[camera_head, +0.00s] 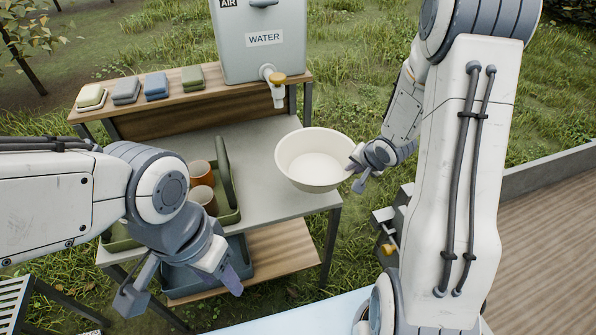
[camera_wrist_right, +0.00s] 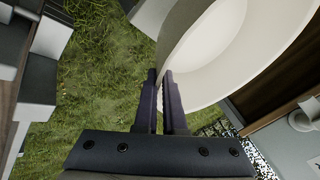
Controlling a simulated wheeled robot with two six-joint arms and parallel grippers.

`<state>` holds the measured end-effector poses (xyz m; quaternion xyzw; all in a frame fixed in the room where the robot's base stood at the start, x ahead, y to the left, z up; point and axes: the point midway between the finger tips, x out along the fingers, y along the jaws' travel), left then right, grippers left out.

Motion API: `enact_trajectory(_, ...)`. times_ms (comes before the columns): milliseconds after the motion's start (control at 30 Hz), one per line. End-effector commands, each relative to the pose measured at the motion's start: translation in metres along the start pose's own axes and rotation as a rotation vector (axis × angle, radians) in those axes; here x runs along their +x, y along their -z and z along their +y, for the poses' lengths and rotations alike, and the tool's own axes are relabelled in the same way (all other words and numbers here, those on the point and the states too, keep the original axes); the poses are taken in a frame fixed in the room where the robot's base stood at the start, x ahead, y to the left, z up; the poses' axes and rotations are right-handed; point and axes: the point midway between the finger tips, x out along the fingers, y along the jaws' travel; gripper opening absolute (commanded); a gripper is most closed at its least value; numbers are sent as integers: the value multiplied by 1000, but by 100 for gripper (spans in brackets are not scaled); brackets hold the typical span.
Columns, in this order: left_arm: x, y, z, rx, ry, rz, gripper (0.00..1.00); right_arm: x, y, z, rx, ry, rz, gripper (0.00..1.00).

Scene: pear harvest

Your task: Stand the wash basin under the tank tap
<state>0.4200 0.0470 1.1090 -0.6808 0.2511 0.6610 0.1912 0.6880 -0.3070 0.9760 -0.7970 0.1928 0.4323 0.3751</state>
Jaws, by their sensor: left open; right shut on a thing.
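The white wash basin (camera_head: 312,165) is at the right end of the grey worktop, upright as far as I can tell. My right gripper (camera_head: 360,178) is shut on its right rim. In the right wrist view, the fingers (camera_wrist_right: 166,85) pinch the wall of the basin (camera_wrist_right: 235,50), with grass below. The tank tap (camera_head: 276,85) has a yellow handle and sticks out from the grey water tank (camera_head: 262,45); the basin is in front of it and to its right, not straight below. My left gripper (camera_head: 185,295) is open and empty at lower left, in front of the bench.
A bench with a grey worktop (camera_head: 265,145) has a raised wooden shelf (camera_head: 165,95) holding several coloured boxes. A blue-grey bin (camera_head: 180,280) sits below. The worktop under the tap is clear.

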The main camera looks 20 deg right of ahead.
Motion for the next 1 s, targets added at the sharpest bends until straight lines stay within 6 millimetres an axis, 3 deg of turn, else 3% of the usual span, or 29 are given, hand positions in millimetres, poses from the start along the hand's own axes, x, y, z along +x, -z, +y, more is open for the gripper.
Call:
enact_trajectory(100,13,-1,-1,0,0,0,50,32,-13,-25,-18,10,-8,0)
enact_trajectory(300,23,-1,-2,0,0,0,50,75,-26,-60,-24,13,-12,0)
enact_trajectory(500,25,-2,-2,0,0,0,50,98,-32,-79,-24,14,-11,0)
enact_trajectory(833,30,-2,-2,0,0,0,50,129,-43,-64,-20,9,-12,0)
enact_trajectory(1000,30,-2,-2,0,0,0,50,135,-44,-61,-20,12,-8,0)
